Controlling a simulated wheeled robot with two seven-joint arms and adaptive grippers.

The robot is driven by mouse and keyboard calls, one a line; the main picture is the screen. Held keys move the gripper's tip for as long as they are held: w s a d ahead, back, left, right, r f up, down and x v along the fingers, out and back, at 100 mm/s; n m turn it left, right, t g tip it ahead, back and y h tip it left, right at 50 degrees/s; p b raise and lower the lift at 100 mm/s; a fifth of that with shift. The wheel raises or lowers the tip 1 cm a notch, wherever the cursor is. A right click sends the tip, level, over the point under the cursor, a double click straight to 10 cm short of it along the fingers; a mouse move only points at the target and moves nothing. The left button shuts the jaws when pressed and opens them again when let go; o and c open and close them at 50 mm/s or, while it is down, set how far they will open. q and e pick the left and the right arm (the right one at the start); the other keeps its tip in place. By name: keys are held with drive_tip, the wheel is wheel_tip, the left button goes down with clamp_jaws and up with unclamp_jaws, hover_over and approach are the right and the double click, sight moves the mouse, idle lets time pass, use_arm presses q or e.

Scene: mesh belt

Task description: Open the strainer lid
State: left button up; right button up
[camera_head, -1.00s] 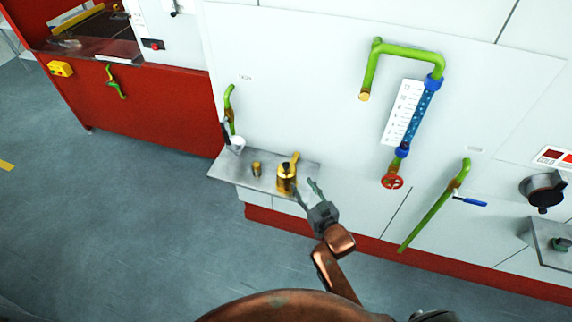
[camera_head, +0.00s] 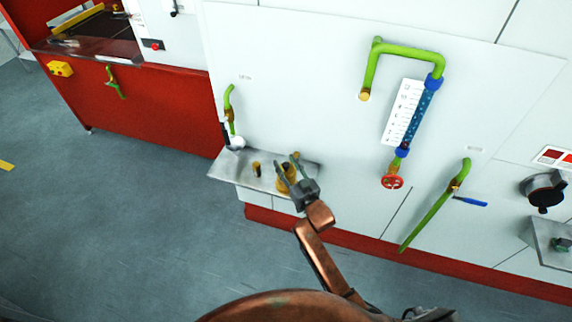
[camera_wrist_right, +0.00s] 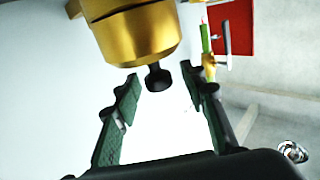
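The brass strainer (camera_head: 281,187) stands on the small metal shelf (camera_head: 232,171) in the head view, partly hidden behind my right gripper (camera_head: 288,163). In the wrist view the strainer's golden body (camera_wrist_right: 135,32) fills the top, with a short black knob (camera_wrist_right: 157,78) sticking out below it. My right gripper (camera_wrist_right: 160,78) is open there, with its two green-grey fingers apart. The knob shows between the fingertips, with a gap visible on both sides; I cannot tell the depth. My left gripper is not in view.
A small brass piece (camera_head: 256,169) stands on the shelf left of the strainer. A green tap pipe (camera_head: 229,104) and white cup (camera_head: 236,143) are at the shelf's left. A red valve wheel (camera_head: 392,182) is on the wall to the right. Floor in front is clear.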

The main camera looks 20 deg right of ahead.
drive_tip(key=shift+c, duration=0.6)
clamp_jaws()
